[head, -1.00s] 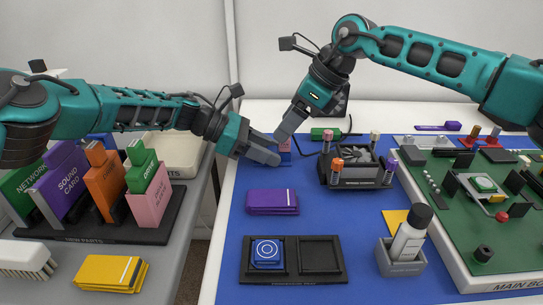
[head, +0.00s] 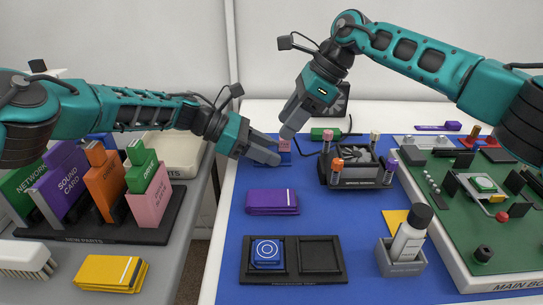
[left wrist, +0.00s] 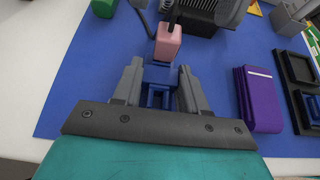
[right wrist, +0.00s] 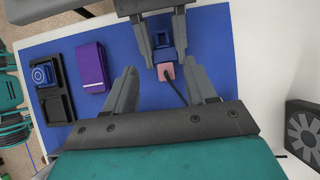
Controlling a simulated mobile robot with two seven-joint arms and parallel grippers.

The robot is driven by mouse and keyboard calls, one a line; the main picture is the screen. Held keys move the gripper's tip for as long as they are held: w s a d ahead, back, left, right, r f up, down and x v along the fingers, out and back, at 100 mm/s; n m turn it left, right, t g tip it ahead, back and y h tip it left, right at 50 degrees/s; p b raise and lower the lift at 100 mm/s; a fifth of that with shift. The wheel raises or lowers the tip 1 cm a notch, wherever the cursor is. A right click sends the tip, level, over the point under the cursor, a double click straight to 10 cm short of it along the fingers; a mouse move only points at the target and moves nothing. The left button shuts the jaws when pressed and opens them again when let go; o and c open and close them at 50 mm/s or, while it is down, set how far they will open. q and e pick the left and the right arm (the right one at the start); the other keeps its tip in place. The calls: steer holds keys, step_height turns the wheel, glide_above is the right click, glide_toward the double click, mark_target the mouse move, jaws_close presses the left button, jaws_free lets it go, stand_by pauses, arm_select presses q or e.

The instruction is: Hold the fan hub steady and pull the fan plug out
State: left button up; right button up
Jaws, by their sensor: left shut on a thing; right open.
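The fan hub (left wrist: 158,82) is a small blue block on the blue mat. It also shows in the right wrist view (right wrist: 163,45). My left gripper (head: 272,156) is shut on it, one finger on each side. The pink fan plug (left wrist: 168,42) sits at the hub, with a black cable (right wrist: 178,92) running from it. The plug also shows in the head view (head: 285,143). My right gripper (right wrist: 160,76) is open, its fingers apart on either side of the plug. I cannot tell its exact height above the plug.
A dark fan (right wrist: 305,130) stands behind the mat. A cooler block (head: 357,172) with several coloured posts stands right of the hub. A purple box (head: 272,201) and a black two-bay tray (head: 293,280) lie in front. A green block (head: 325,134) lies behind the hub.

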steer(key=shift+w, duration=0.25)
steer(key=shift+d+f, duration=0.1)
steer(key=shift+f, duration=0.1)
steer(key=shift+f, duration=0.95)
jaws_close()
steer(key=shift+r, duration=0.2)
stand_by(0.4)
steer(key=shift+r, duration=0.35)
steer(key=shift+r, duration=0.15)
